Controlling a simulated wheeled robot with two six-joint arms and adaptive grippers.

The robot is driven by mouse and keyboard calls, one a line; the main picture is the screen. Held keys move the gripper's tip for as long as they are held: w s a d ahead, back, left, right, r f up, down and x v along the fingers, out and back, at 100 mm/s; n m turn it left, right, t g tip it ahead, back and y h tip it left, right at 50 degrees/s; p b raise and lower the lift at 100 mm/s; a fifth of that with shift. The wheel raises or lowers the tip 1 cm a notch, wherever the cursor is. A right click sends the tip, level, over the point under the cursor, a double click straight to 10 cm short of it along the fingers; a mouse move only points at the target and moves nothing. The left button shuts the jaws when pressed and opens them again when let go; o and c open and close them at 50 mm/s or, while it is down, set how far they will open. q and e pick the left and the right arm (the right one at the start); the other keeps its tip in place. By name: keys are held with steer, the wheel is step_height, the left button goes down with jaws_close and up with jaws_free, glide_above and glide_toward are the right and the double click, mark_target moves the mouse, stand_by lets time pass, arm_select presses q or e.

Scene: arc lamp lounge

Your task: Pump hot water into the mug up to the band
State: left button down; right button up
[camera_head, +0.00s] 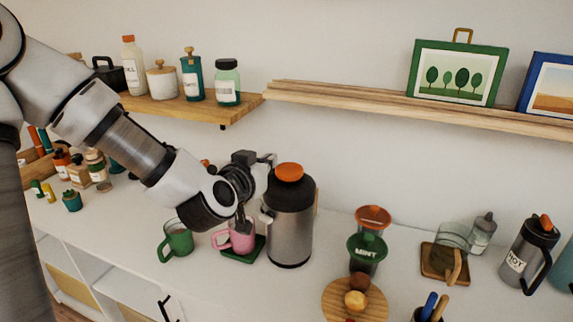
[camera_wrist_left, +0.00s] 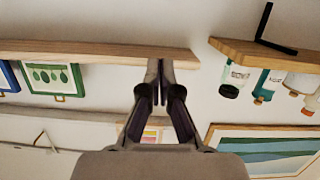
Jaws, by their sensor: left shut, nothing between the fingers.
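A steel and black pump flask (camera_head: 290,225) stands on the counter with an orange top button (camera_head: 289,172). A pink mug (camera_head: 240,239) stands left of it on a dark green mat (camera_head: 245,254), partly covered by my left wrist. Its band and the water level inside cannot be made out. My left gripper (camera_head: 268,159) is beside the flask's top, just left of the orange button, and holds nothing. In the left wrist view its fingers (camera_wrist_left: 160,72) are together, with the wall and shelves beyond them, upside down. My right gripper is not in view.
A green mug (camera_head: 175,240) stands left of the pink mug. A wall shelf (camera_head: 400,107) runs above. A HOT-labelled jug (camera_head: 527,255) stands far right.

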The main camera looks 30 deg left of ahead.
arm_select(q)
steer(key=w+a+p, duration=0.1)
steer(key=w+p, duration=0.1)
steer(key=p, duration=0.3)
glide_above(285, 173)
steer(key=shift+w+a+f, duration=0.15)
steer(key=shift+f, duration=0.8)
step_height(285, 173, down, 3)
steer(key=shift+f, duration=0.1)
steer(key=shift+f+p, duration=0.3)
steer(key=shift+f, duration=0.2)
